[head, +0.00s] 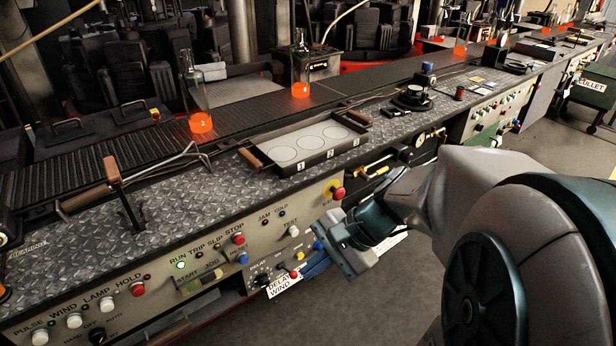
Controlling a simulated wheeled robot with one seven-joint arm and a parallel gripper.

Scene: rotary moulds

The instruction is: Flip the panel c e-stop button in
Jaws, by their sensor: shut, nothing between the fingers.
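A red mushroom button on a yellow collar (334,190) stands out from the front panel, below the tray; it looks like an e-stop. I cannot read any panel letter beside it, or tell whether it is pushed in. My gripper (302,272) is low in front of the console, below and left of that button and apart from it. Its blue fingers are shut and empty, pointing left at a small lower panel. A small red knob (294,274) shows right by the fingertips; I cannot tell whether they touch it.
The front panel carries a red STOP button (238,239), a blue RESET button (242,258) and white buttons. A DELAY WIND tag (284,287) hangs below. A three-circle tray (310,145) sits on the diamond-plate top (215,180). Glowing bottles (201,122) stand behind. Floor is clear in front.

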